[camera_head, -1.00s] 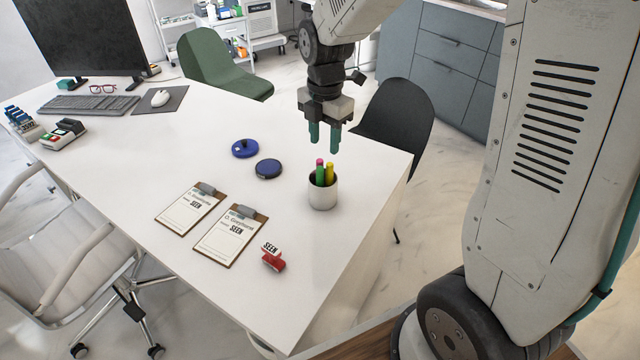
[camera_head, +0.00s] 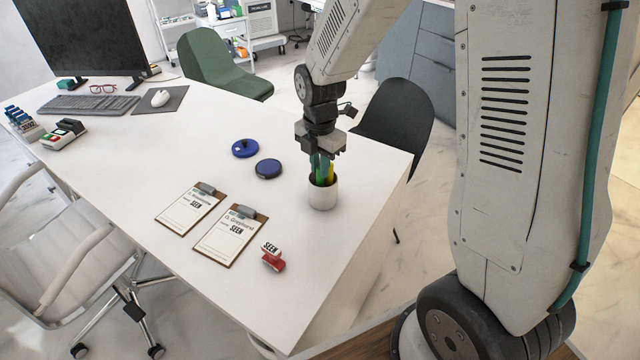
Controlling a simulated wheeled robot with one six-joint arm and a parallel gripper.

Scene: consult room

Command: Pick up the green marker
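The white cup (camera_head: 323,196) stands upright near the right edge of the white table and holds the markers. A yellow marker (camera_head: 331,172) shows in it at the right. My gripper (camera_head: 321,168) points straight down over the cup, with its green fingertips at the level of the marker tops, at or just inside the rim. The green marker cannot be told apart from the green fingers, which cover much of the cup's mouth. Whether the fingers are apart or closed on a marker cannot be seen.
A black chair (camera_head: 402,115) stands close behind the right edge. The table in front of the cup is clear.

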